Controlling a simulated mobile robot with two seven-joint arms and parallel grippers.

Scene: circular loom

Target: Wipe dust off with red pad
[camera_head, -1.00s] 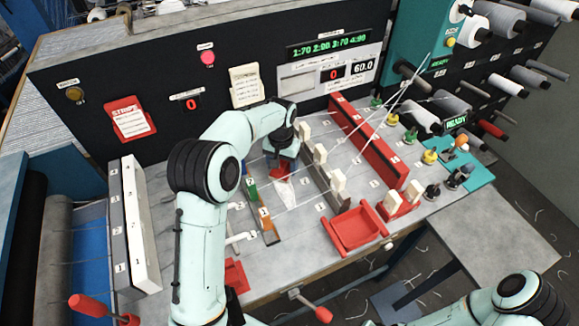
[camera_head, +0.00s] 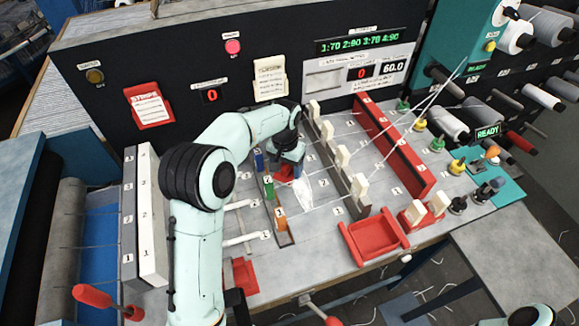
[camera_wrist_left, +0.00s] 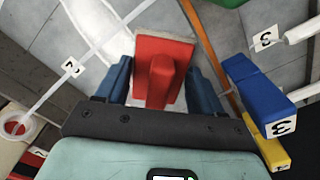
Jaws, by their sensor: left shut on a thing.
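My left gripper (camera_head: 288,162) is shut on the red pad (camera_head: 284,174), low over the grey loom table. In the left wrist view, the red pad (camera_wrist_left: 160,55) has an upright grip block between the two blue fingers of the gripper (camera_wrist_left: 162,85). A whitish patch (camera_head: 303,194), which looks like dust, lies on the table just right of and in front of the pad. A pale area (camera_wrist_left: 95,20) also shows by the pad in the wrist view. I cannot tell whether the pad touches the table. My right gripper is out of view.
Blue, green and orange blocks (camera_head: 281,220) stand in a rack close left of the gripper. A rail with cream pegs (camera_head: 343,156) and a red divider (camera_head: 395,148) stand to the right. An empty red tray (camera_head: 374,238) is in front. Threads cross above the table.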

